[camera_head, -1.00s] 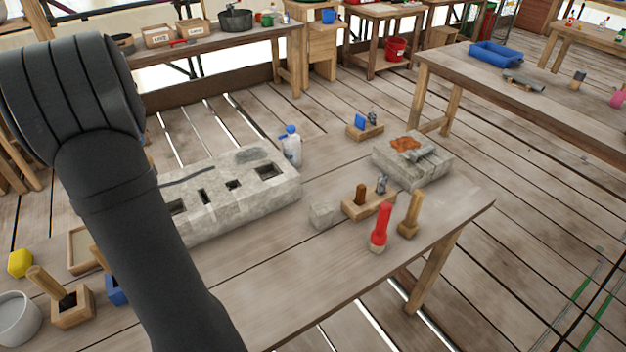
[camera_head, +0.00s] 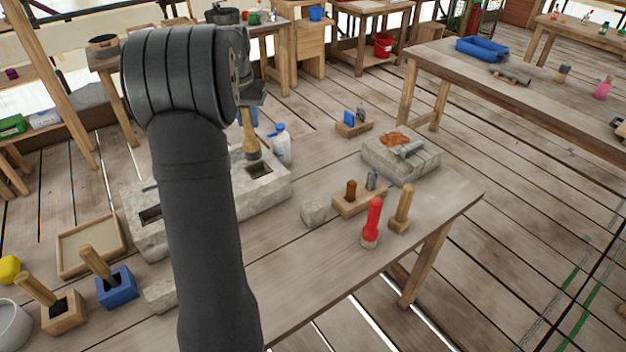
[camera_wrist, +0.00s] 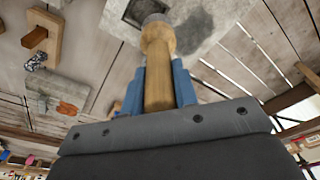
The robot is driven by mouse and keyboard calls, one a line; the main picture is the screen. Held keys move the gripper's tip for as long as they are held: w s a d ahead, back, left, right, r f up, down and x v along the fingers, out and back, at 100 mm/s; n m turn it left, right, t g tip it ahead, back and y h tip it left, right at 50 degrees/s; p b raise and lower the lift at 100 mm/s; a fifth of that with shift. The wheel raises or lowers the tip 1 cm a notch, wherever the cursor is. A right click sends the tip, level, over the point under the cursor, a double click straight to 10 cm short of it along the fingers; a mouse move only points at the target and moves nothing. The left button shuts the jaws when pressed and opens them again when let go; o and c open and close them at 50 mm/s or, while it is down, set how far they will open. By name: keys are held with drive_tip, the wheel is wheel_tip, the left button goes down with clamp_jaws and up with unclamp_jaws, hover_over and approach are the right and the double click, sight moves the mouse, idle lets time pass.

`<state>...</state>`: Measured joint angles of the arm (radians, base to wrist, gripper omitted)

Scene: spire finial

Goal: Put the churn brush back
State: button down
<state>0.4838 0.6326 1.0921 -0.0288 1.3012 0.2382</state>
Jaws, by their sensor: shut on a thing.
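My gripper (camera_wrist: 159,88) has blue fingers shut on the wooden handle of a brush (camera_wrist: 158,48), which I take to be the churn brush. In the head view this brush (camera_head: 250,140) hangs roughly upright, head down, over the right part of the long grey stone block (camera_head: 270,190), by its right-hand square hole (camera_head: 260,170). The wrist view shows a dark square hole (camera_wrist: 140,10) just beyond the brush head. I cannot tell whether the head touches the stone. My arm hides the middle of the block and most of my gripper in the head view.
A white bottle with a blue cap (camera_head: 281,145) stands close right of the brush. Wooden (camera_head: 64,313) and blue (camera_head: 117,288) holders carry handled tools.

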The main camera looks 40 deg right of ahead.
drive_tip(key=s+d+f+m, duration=0.1)
drive_tip(key=s+d+m, duration=0.15)
drive_tip(key=d, duration=0.55)
drive_tip(key=s+d+f+m, duration=0.2)
drive_tip(key=s+d, duration=0.1)
drive_tip(key=d, duration=0.5)
wheel_tip(320, 180, down, 10)
drive_tip(key=shift+s+d, duration=0.4)
drive_tip(key=shift+f, duration=0.2)
drive_tip(key=c, duration=1.1)
unclamp_jaws()
drive_tip(key=r, duration=0.4)
drive_tip(key=a+r, duration=0.1)
drive_tip(key=r, duration=0.7)
drive_tip(key=shift+s+a+r, duration=0.1)
drive_tip(key=shift+s+a, duration=0.05)
drive_tip(key=shift+s, duration=0.15)
